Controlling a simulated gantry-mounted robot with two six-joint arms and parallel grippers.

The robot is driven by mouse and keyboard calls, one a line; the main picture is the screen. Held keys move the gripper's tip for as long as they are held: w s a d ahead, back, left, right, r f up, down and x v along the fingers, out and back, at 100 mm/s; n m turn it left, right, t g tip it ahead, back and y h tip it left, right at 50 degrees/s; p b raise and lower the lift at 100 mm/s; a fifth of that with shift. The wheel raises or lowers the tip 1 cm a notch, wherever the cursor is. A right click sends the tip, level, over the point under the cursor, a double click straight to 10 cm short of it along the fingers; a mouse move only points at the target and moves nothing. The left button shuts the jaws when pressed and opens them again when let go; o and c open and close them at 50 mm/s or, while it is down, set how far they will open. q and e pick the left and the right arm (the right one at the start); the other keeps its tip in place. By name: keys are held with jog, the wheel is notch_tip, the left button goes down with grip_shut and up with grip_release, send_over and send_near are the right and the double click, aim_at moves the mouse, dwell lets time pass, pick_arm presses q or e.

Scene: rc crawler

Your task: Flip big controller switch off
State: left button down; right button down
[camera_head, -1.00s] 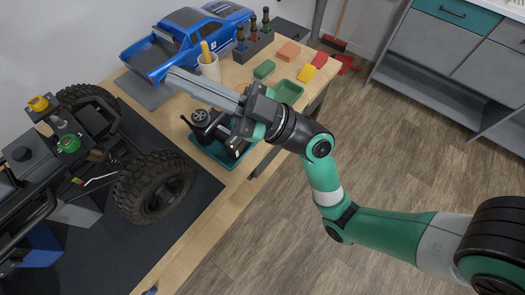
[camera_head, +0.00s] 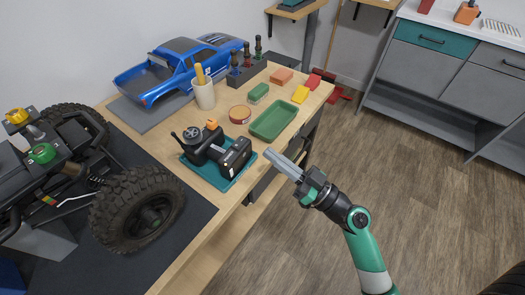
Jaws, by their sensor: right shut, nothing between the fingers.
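The black controller (camera_head: 215,150) lies on a teal mat (camera_head: 206,172) near the front edge of the wooden bench. It has a round wheel, an orange knob (camera_head: 212,124) and a blocky base facing right. The big switch and its position are too small to make out. My right gripper (camera_head: 271,154) is shut and empty. Its fingertips point left toward the controller, just right of the mat and apart from it, by the bench's front edge. My left gripper is not in view.
A green tray (camera_head: 290,124), a round tin (camera_head: 240,114) and a beige cup (camera_head: 204,96) stand behind the controller. A blue truck body (camera_head: 180,66) is at the back. The crawler's big tire (camera_head: 137,208) is at left.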

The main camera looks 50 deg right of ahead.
notch_tip(320, 180, up, 4)
jog(key=f+p, duration=0.1)
jog(key=p, duration=0.2)
send_over(245, 147)
jog(key=f, duration=0.1)
jog(key=f+b, duration=0.2)
jog(key=shift+s+a, duration=0.3)
jog(key=shift+a, duration=0.1)
jog(key=shift+s+a+f+b, duration=0.1)
jog(key=shift+s+f+b, duration=0.05)
jog(key=shift+f+b, duration=0.3)
